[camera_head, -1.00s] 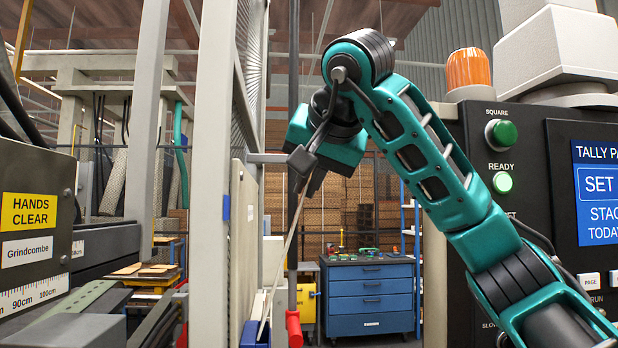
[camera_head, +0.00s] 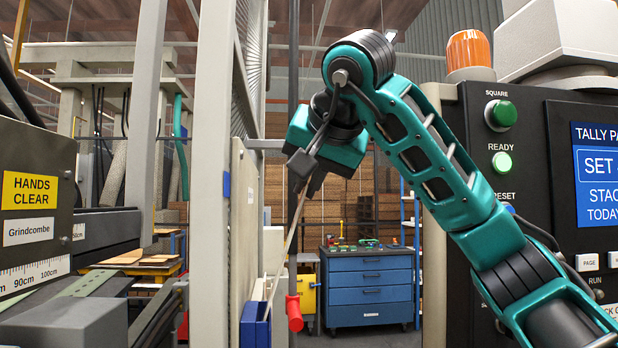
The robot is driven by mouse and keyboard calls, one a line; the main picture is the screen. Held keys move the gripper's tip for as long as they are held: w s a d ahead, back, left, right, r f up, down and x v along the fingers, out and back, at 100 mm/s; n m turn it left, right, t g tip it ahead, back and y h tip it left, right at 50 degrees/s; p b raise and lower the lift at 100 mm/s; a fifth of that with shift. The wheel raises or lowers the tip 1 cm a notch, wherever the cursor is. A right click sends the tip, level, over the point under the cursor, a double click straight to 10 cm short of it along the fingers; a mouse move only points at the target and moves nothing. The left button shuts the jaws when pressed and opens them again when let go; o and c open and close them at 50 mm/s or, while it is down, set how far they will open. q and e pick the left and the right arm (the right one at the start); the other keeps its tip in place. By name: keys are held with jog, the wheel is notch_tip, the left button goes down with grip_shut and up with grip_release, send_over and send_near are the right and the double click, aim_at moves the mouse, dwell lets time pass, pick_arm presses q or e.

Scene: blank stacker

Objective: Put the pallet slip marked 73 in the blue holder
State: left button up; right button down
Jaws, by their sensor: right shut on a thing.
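My right gripper (camera_head: 308,188) hangs at the end of the teal arm in the middle of the view. It is shut on a thin pale slip (camera_head: 284,254), seen almost edge-on. The slip slants down and left from the fingers. Its marking cannot be read. The blue holder (camera_head: 255,326) is low on the pale panel, below and left of the gripper. The slip's lower end shows at the holder's mouth; I cannot tell whether it is inside or in front. My left gripper is not in view.
A pale post (camera_head: 210,200) and mesh guard stand just left of the holder. A red handle (camera_head: 294,313) is close to its right. A control panel (camera_head: 500,200) with green buttons stands at the right. A blue drawer cabinet (camera_head: 370,288) is farther back.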

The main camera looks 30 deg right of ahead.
jog(key=shift+f+b, duration=0.35)
jog(key=shift+f, duration=0.5)
jog(key=c, duration=1.2)
grip_release()
jog(key=shift+p+v, duration=0.8)
jog(key=shift+v, duration=5.65)
